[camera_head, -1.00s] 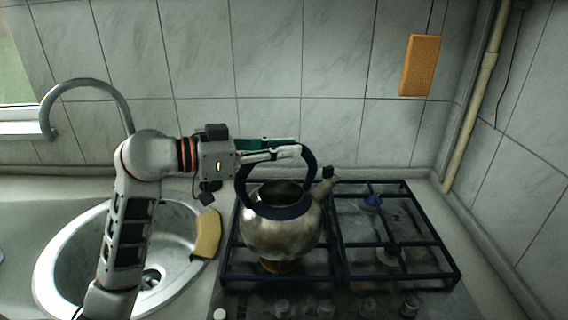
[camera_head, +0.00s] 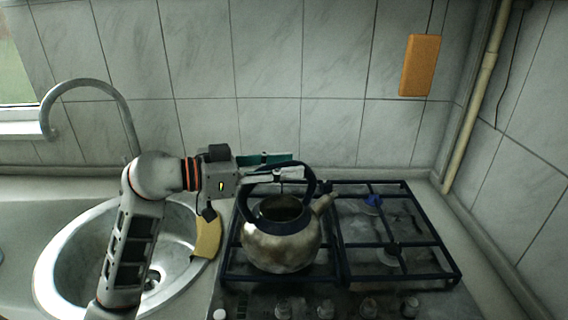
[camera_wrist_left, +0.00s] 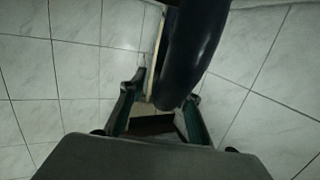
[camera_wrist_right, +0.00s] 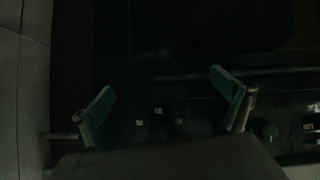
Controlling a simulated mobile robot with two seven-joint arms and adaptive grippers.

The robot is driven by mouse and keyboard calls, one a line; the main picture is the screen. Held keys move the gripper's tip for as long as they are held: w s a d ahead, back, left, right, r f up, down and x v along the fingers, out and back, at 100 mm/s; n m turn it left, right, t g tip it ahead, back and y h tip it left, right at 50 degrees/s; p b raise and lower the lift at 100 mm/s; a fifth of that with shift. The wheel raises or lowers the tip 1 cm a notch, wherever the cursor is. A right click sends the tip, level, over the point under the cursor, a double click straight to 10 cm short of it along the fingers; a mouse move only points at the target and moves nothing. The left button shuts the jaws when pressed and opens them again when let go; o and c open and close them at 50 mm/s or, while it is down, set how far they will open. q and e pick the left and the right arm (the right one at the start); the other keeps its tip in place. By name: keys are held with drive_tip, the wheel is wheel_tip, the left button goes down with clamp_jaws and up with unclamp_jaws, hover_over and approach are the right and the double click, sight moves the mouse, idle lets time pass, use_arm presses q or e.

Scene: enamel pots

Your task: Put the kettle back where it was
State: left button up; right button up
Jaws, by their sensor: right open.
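The steel kettle (camera_head: 270,250) with a dark blue handle (camera_head: 310,180) sits upright on the left part of the stove grate. Its spout points to the upper right. My left gripper (camera_head: 292,172) is at the left side of the handle, with its two fingers somewhat apart. In the left wrist view the dark handle (camera_wrist_left: 190,50) runs down between the fingers (camera_wrist_left: 165,108), closer to the right one. Whether they grip it is unclear. My right gripper (camera_wrist_right: 163,105) is open and empty over the dark stove front, and is not in the head view.
The grate (camera_head: 440,262) is bare on its right half. A round sink (camera_head: 50,262) with a tap (camera_head: 85,82) lies at left, with a yellow sponge (camera_head: 207,238) on its rim. Knobs (camera_head: 368,308) line the stove front. An orange board (camera_head: 420,65) hangs on the tiled wall.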

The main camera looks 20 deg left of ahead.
use_arm(q)
drive_tip(key=shift+r, duration=0.1)
drive_tip(key=shift+r, duration=0.3)
drive_tip(key=v, duration=1.2)
drive_tip(key=shift+b, duration=0.45)
drive_tip(key=shift+f, duration=0.1)
